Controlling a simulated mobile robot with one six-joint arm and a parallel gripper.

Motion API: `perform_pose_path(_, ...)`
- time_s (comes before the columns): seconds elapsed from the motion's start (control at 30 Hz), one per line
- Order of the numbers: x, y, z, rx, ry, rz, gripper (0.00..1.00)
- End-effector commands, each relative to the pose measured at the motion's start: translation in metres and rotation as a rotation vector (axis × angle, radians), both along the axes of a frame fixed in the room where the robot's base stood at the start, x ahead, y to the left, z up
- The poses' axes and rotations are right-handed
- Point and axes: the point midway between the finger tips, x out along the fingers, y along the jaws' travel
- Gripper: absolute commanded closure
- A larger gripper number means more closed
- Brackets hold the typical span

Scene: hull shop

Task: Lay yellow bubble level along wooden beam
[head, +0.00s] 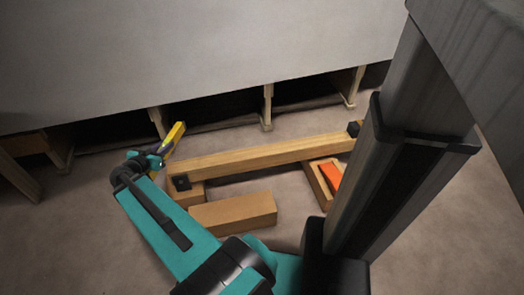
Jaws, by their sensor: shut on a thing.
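The yellow bubble level (176,133) shows left of the wooden beam's left end, slanting up to the right and not in line with the beam. The gripped part of the level is partly hidden by the gripper. The wooden beam (265,154) runs across the middle, rising slightly to the right, with a bare top. Its right end is hidden behind my dark column. I cannot tell how high the level is above the floor.
A wooden block (235,210) lies in front of the beam. A small wooden tray (319,184) with an orange thing (331,177) sits near its right part. Black pieces (181,183) show at the beam's ends. A large grey panel (200,55) on wooden supports stands behind.

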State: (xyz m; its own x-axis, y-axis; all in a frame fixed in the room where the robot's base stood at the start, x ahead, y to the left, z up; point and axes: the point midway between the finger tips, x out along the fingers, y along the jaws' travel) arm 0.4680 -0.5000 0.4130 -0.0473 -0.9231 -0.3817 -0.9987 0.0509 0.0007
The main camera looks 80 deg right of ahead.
Motion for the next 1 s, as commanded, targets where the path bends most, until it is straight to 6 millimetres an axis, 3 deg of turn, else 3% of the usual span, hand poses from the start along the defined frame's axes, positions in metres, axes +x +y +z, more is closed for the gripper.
perform_pose_path(0.2,-0.085,-0.037,-0.027,0.001,0.001,-0.255,1.0)
perform_pose_path(0.4,-0.16,-0.056,-0.045,0.0,0.002,-0.462,1.0)
perform_pose_path(0.7,-0.263,-0.068,-0.063,-0.001,0.0,-0.737,1.0)
perform_pose_path(1.0,-0.357,-0.064,-0.074,0.0,0.0,-0.97,1.0)
